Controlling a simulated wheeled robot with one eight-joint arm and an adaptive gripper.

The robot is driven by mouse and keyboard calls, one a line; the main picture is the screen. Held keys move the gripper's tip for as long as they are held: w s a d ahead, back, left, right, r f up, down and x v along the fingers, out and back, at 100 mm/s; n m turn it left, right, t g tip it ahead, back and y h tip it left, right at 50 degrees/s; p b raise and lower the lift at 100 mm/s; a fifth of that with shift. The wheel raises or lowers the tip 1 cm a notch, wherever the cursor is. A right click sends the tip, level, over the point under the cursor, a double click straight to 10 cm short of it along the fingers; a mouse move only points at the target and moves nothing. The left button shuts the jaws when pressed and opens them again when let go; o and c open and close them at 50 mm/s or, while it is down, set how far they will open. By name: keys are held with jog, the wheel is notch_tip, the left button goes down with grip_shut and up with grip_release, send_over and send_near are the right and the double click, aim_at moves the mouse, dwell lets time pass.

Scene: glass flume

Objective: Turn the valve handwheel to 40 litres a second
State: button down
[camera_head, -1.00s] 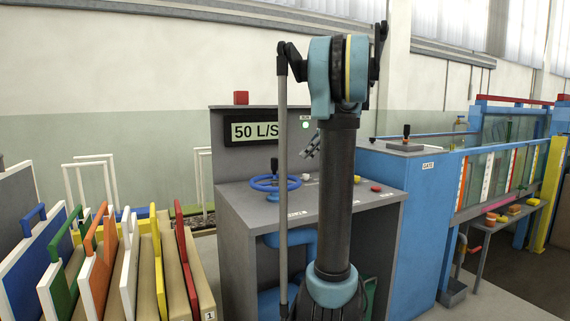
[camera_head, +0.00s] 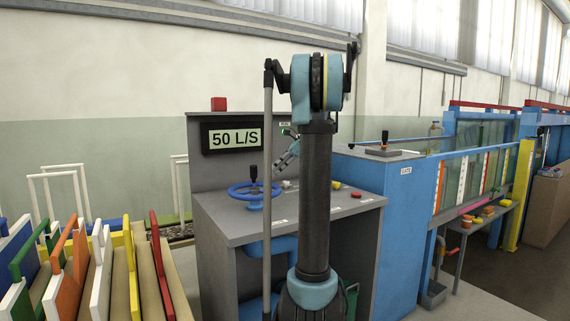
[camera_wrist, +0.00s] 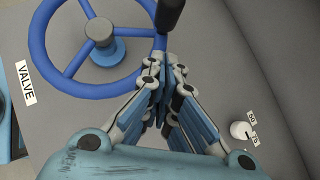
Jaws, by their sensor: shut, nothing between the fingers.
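The blue valve handwheel (camera_head: 240,195) lies flat on the grey console and carries an upright black handle (camera_head: 253,174). The display (camera_head: 233,138) above it reads 50 L/S. My gripper (camera_head: 283,163) is above the console, just right of the wheel. In the wrist view the wheel (camera_wrist: 46,72) fills the upper left, with the black handle (camera_wrist: 170,14) at its right rim. My gripper (camera_wrist: 163,77) is shut and empty, its tips just below the handle in the picture. Whether the tips touch the rim or handle, I cannot tell.
A white dial knob (camera_wrist: 240,130) with small labels sits right of the fingers on the console. A red button (camera_head: 356,195) is near the console's right side. The blue gate cabinet (camera_head: 400,220) with a lever stands right. Coloured panels stand in a rack left.

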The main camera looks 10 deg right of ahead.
send_near(255, 181)
jog(key=shift+w+a+f, duration=0.9)
jog(key=shift+w+f, duration=0.1)
jog(key=shift+w, duration=0.1)
jog(key=shift+a, duration=0.1)
jog(key=shift+a, duration=0.15)
jog(key=shift+w+n+g, duration=0.2)
jog(key=shift+n+g, duration=0.1)
jog(key=shift+n, duration=0.1)
